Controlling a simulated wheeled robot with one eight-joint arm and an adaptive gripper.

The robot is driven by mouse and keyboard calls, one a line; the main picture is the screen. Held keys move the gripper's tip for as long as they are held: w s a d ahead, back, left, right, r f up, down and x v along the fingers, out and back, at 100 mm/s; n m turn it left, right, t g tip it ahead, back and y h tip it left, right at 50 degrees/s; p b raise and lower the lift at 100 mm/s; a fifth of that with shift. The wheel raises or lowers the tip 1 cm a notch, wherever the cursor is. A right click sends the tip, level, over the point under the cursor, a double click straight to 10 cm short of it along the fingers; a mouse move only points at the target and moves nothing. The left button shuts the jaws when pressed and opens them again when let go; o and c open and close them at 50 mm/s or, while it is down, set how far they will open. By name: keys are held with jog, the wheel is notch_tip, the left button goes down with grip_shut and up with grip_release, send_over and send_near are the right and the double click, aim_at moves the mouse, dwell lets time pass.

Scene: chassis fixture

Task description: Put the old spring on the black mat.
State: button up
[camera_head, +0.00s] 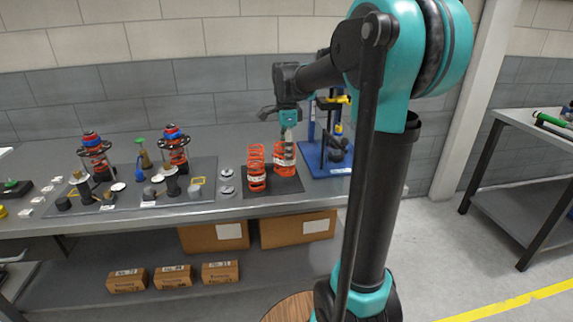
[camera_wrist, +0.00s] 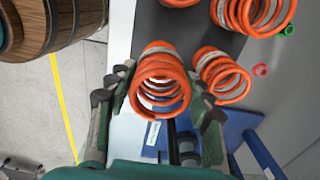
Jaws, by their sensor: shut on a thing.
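My gripper (camera_head: 289,132) points down over the right part of the black mat (camera_head: 262,197) on the bench. In the wrist view my gripper (camera_wrist: 157,105) is shut on an orange coil spring (camera_wrist: 160,78), with one finger on each side of it. In the head view an orange spring (camera_head: 284,157) shows under my gripper, and another (camera_head: 256,172) stands on the mat to its left. The wrist view shows a second spring (camera_wrist: 226,78) close right of the held one and more at the top by the mat (camera_wrist: 205,22). I cannot tell by looks which is old, or whether the held spring touches the mat.
A blue press stand (camera_head: 330,165) is close right of the mat. Silver discs (camera_head: 227,180) lie left of it, then a grey mat with strut assemblies (camera_head: 175,150) and small parts. A green ring (camera_wrist: 287,29) and a red ring (camera_wrist: 260,69) lie near the springs. Boxes are below.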

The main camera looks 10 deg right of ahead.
jog(key=shift+f, duration=2.2)
jog(key=o, duration=1.6)
jog(key=shift+f, duration=0.15)
jog(key=shift+c, duration=0.2)
notch_tip(320, 180, up, 12)
jog(key=shift+r, duration=0.2)
